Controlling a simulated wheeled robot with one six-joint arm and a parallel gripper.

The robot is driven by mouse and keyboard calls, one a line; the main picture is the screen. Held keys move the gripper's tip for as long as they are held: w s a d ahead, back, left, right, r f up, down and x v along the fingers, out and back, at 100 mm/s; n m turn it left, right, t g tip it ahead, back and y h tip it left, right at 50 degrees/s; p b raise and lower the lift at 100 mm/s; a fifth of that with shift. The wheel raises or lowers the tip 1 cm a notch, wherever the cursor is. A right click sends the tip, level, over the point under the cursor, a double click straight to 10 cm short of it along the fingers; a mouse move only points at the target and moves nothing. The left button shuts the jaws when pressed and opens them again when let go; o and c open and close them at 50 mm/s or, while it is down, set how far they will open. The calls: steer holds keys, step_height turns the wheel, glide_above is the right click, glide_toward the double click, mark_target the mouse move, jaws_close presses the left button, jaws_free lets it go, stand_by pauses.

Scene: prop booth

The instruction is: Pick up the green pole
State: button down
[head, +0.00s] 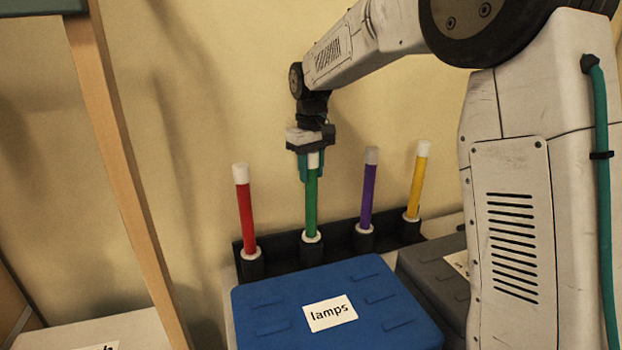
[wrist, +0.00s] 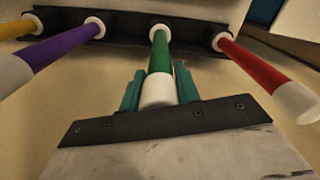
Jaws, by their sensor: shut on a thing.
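The green pole (head: 311,205) stands upright in a black holder with a white collar, between the red pole and the purple pole. My gripper (head: 312,168) comes down from above and is shut on the pole's upper part, near its white top. In the wrist view the green pole (wrist: 160,55) runs between the two teal fingers (wrist: 158,90), with its white end close to the palm. Its lower end still sits in the collar of its holder.
A red pole (head: 245,210) stands to the left; a purple pole (head: 368,195) and a yellow pole (head: 418,180) stand to the right. A blue box (head: 270,300) labelled "lamps" lies in front, with a dark box (head: 440,275) beside it. A wooden post (head: 125,170) rises at left.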

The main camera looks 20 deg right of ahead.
step_height(320, 180, up, 17)
stand_by(0.4)
steer(key=shift+s+a+f, duration=0.1)
